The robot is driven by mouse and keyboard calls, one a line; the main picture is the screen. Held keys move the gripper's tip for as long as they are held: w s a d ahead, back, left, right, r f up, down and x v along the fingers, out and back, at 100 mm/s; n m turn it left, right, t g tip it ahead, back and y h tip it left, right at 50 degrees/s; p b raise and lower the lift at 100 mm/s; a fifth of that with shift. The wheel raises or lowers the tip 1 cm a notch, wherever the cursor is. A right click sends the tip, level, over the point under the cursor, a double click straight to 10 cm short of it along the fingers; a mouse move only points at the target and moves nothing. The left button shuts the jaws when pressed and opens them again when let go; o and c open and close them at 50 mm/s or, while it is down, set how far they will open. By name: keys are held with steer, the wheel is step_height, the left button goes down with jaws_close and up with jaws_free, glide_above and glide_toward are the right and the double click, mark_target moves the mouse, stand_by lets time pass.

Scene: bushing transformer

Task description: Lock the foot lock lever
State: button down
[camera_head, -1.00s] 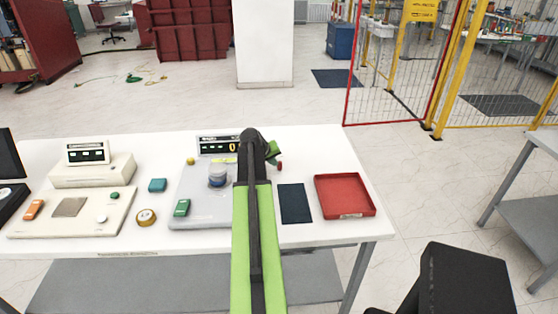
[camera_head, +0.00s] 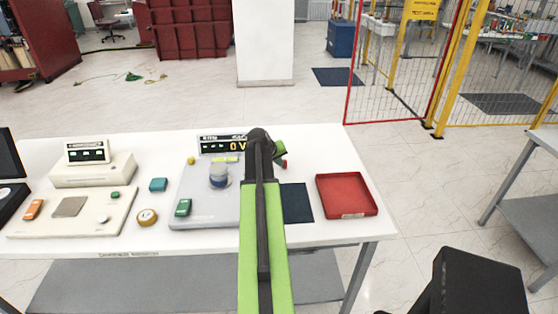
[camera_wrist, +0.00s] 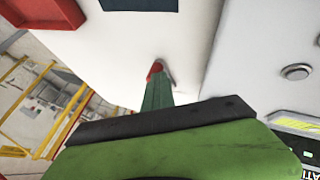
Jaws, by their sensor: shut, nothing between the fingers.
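I cannot make out a foot lock lever in either view. My arm hides part of the device's right side. In the wrist view my gripper (camera_wrist: 155,70) shows as narrow green fingers with a red tip, shut and empty. The tip points at the bare white tabletop; I cannot tell whether it touches. The grey device's edge (camera_wrist: 225,60) lies to the right of it, with a round metal part (camera_wrist: 297,71) on top.
A red tray (camera_head: 346,196) lies right of the mat. A display (camera_head: 222,144) stands behind the grey device. Cream units (camera_head: 95,170) and small coloured items fill the table's left side. A red-edged mesh fence (camera_head: 400,65) stands beyond, with free floor between.

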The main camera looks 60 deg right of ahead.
steer(key=shift+a+r, duration=0.1)
steer(key=shift+r, duration=0.1)
steer(key=p+v, duration=0.8)
steer(key=v, duration=0.1)
steer(key=shift+s+a+r, duration=0.2)
steer(key=shift+s, duration=0.35)
steer(key=shift+s, duration=0.15)
